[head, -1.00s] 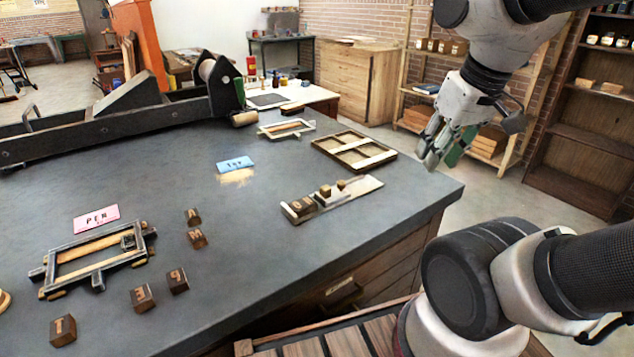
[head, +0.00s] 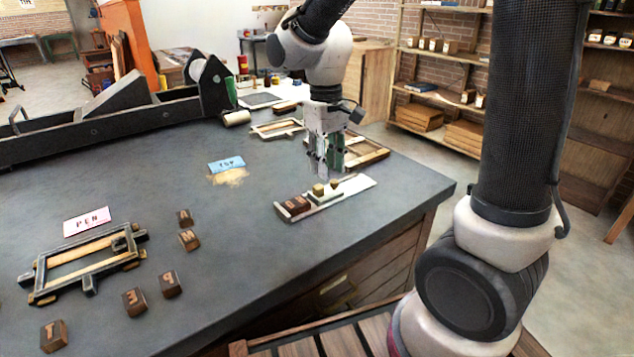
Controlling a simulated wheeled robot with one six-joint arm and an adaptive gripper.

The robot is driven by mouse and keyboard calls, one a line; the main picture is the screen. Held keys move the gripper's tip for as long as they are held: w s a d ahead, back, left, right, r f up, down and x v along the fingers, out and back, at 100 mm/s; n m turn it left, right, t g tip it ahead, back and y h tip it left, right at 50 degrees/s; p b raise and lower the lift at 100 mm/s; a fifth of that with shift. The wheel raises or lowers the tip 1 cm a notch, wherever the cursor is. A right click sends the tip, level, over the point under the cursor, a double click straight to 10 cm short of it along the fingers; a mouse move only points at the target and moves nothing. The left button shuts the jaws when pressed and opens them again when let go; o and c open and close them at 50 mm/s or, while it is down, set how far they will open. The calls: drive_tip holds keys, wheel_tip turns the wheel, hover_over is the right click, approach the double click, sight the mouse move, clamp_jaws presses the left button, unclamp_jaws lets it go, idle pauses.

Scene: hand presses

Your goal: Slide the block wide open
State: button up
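A pale composing stick (head: 356,186) lies on the near right part of the dark bench top. It carries a dark wooden type block (head: 294,206) at its left end. A sliding block (head: 325,197) sits in the stick beside the type, with a brass knob (head: 318,190) on it; a second small knob (head: 334,184) stands just behind. My gripper (head: 326,172) points down over the stick, just above the knobs. Its fingers look slightly apart with nothing between them. From this angle I cannot tell whether a fingertip touches a knob.
A wooden divided tray (head: 368,153) lies behind my gripper. A blue card (head: 227,164) lies left of the stick. The press (head: 110,125) stands along the back.

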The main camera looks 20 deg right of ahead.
sight(317, 185)
drive_tip(key=w, duration=0.1)
drive_tip(key=w+a, duration=0.1)
drive_tip(key=w, duration=0.1)
drive_tip(key=shift+w+a+r+t, duration=0.15)
drive_tip(key=shift+a+r+t, duration=0.05)
drive_tip(key=shift+r+t, duration=0.1)
wheel_tip(317, 185, down, 8)
drive_tip(key=shift+r, duration=0.2)
drive_tip(key=shift+c, duration=0.2)
clamp_jaws()
